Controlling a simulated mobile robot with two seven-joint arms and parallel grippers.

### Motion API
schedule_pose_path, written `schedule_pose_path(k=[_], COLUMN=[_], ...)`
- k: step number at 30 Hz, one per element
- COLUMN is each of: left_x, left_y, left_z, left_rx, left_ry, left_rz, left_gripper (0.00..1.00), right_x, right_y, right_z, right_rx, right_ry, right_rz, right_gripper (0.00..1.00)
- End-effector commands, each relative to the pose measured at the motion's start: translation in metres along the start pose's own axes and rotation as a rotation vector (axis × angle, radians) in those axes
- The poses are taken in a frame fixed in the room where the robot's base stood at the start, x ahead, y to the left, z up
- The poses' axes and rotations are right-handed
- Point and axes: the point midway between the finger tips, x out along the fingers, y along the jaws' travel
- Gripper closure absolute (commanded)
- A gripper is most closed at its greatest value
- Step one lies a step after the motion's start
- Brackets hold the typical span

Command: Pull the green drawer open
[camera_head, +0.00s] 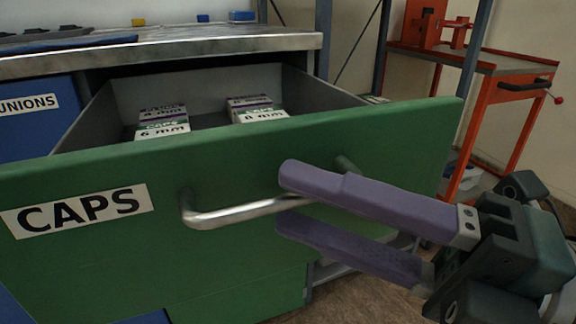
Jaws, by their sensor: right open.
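The green drawer (330,138) with a "CAPS" label (78,209) is pulled well out, showing its grey inside. Its metal bar handle (232,214) runs across the front. My right gripper (281,202) comes in from the right with two purple fingers, one above and one below the right part of the handle. The fingers are apart, and the upper one covers part of the handle. I cannot tell whether either finger touches it. My left gripper is not in view.
Several small boxes (163,130) lie inside the drawer. A metal-topped workbench (180,45) stands above it, with a blue "UNIONS" drawer (30,125) at left. An orange cart (500,62) stands at the back right. Some floor shows at lower right.

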Motion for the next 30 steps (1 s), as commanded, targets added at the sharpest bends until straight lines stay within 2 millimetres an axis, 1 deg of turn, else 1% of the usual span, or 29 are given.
schedule_pose_path(k=[6,9,13,15,18,28,30], left_x=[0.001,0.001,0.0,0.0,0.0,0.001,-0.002], left_y=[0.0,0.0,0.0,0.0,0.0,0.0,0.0], left_z=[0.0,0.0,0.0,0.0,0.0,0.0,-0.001], left_rx=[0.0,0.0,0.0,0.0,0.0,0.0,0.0], left_ry=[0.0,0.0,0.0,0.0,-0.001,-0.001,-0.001], left_rz=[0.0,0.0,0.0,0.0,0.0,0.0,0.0], left_gripper=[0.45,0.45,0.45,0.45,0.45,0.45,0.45], right_x=[-0.045,-0.064,-0.081,-0.086,-0.089,-0.089,-0.088], right_y=[-0.001,-0.001,-0.001,-0.001,0.0,0.0,0.003], right_z=[-0.001,-0.001,0.0,0.0,0.0,0.0,0.002], right_rx=[0.001,0.002,0.001,0.0,-0.001,-0.001,0.002], right_ry=[0.0,-0.001,-0.001,0.0,-0.001,0.0,-0.009], right_rz=[-0.007,-0.006,-0.004,-0.003,-0.001,-0.001,0.0], right_gripper=[0.57,0.57,0.57,0.57,0.57,0.57,0.57])
